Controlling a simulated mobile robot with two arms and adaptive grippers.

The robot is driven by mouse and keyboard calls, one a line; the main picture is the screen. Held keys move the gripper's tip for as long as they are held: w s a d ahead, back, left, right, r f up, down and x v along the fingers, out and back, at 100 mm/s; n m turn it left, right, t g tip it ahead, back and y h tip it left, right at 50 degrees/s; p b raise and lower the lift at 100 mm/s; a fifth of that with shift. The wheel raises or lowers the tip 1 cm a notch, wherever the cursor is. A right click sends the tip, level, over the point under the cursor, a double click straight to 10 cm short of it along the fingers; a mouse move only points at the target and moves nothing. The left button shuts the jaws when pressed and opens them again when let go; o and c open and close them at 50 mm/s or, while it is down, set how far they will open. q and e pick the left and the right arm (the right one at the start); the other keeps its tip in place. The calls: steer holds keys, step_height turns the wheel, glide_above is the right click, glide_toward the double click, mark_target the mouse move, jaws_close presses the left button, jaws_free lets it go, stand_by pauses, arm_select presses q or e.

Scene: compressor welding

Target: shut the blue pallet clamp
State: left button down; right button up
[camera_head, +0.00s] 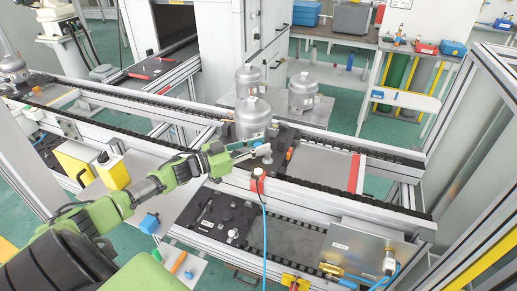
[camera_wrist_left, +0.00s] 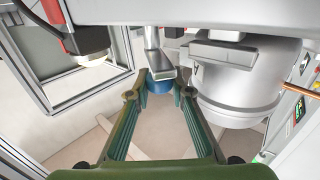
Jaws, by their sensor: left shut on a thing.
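My left gripper (camera_head: 262,150) reaches in from the left to the conveyor pallet, beside the grey compressor (camera_head: 252,118). In the left wrist view my left gripper (camera_wrist_left: 160,84) has its two green fingers on either side of the blue pallet clamp (camera_wrist_left: 158,87). It is shut on the clamp. A metal lever piece (camera_wrist_left: 154,52) stands just above the blue part, between the fingertips. The compressor also shows in the wrist view (camera_wrist_left: 240,90), right of the fingers. In the head view the clamp is mostly hidden by the gripper. My right gripper is not in view.
An orange-red part (camera_head: 289,153) sits right of the gripper. A blue cable (camera_head: 264,225) hangs in front of the conveyor rail (camera_head: 340,198). A metal box (camera_head: 352,246) sits at the front right.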

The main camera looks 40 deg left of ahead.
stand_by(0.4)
arm_select(q)
steer(key=c, duration=1.8)
jaws_free()
steer(key=shift+f, duration=0.1)
steer(key=v, duration=1.2)
